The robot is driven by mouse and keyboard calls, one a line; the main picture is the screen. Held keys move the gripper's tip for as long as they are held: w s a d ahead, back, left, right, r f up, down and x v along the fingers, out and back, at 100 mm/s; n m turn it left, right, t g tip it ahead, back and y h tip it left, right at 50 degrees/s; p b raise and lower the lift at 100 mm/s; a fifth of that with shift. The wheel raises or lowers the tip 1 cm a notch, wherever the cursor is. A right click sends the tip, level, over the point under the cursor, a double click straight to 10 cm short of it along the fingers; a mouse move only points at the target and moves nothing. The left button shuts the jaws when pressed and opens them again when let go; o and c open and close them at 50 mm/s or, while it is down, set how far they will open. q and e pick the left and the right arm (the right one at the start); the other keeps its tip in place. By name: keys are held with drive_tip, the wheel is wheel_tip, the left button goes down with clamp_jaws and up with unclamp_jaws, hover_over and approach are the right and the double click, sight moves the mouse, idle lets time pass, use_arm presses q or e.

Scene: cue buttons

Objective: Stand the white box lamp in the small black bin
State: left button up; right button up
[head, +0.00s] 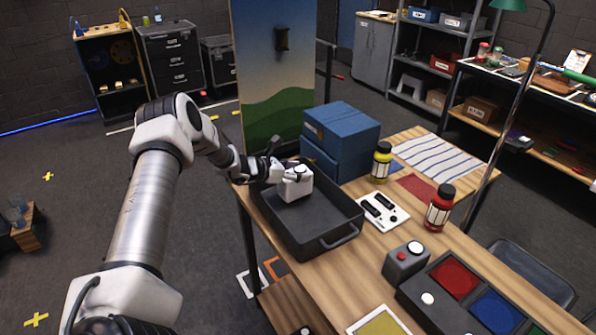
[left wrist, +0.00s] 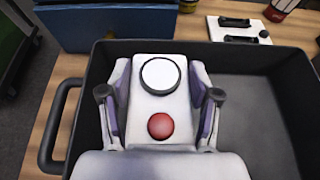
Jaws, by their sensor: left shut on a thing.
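The white box lamp (head: 296,184) has a round white disc and a red dome on its face, both clear in the left wrist view (left wrist: 147,100). My left gripper (head: 276,172) is shut on it, with one finger on each side of the box. The lamp is inside the outline of the small black bin (head: 336,238), toward its far left end. I cannot tell whether its underside touches the bin floor. The bin's rim and left handle show in the left wrist view (left wrist: 225,48). My right gripper is not in view.
Blue boxes (head: 342,140) stand just behind the bin. A white panel with black handles (head: 383,212), a yellow bottle (head: 381,163) and a red bottle (head: 438,208) are to its right. A grey button box (head: 407,260) stands nearer the front. The bin's right part is empty.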

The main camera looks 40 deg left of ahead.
use_arm(q)
drive_tip(key=shift+f, duration=0.55)
drive_tip(key=shift+w+f, duration=0.1)
drive_tip(key=shift+f, duration=0.15)
drive_tip(key=o, duration=1.6)
drive_tip(key=shift+r, duration=0.1)
drive_tip(key=p+v, duration=0.2)
drive_tip(key=v, duration=1)
drive_tip(key=shift+d+p, duration=0.1)
drive_tip(key=shift+p, duration=0.25)
